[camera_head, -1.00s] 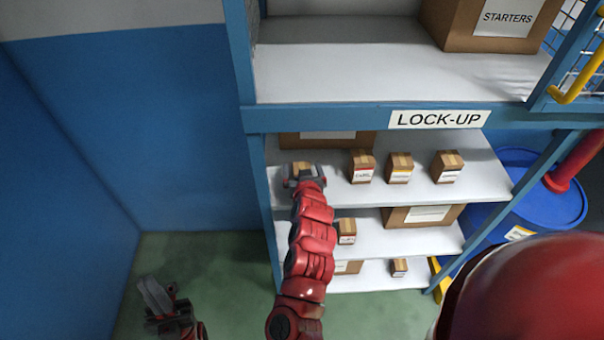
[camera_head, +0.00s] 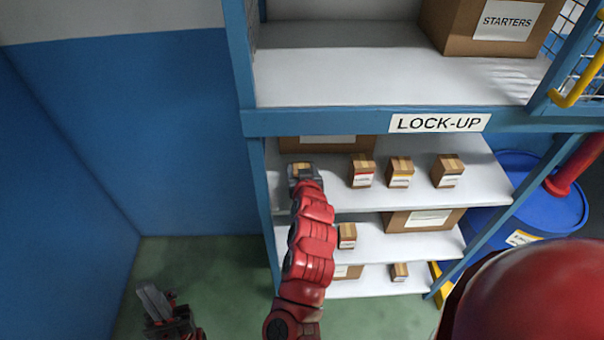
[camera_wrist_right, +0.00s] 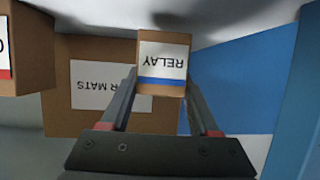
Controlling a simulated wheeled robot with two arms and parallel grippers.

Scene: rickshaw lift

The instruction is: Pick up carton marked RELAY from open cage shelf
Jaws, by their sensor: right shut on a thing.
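The RELAY carton (camera_wrist_right: 162,62) is a small brown box with a white label and a blue stripe. It appears upside down in the right wrist view, between the two fingers of my right gripper (camera_wrist_right: 160,85). That gripper (camera_head: 302,170) is shut on it at the left end of the upper shelf (camera_head: 400,205) under the LOCK-UP sign. A dark shadow beside the carton's base suggests it is slightly off the shelf. My left gripper (camera_head: 160,300) hangs low at the lower left, empty and apparently open.
Several small cartons, including one (camera_head: 362,170) with a red-striped label, stand to the right. A large MATS carton (camera_wrist_right: 85,90) is behind. The LOCK-UP beam (camera_head: 330,122) runs above, and a blue post (camera_head: 262,200) stands close left. A blue drum (camera_head: 545,210) is at right.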

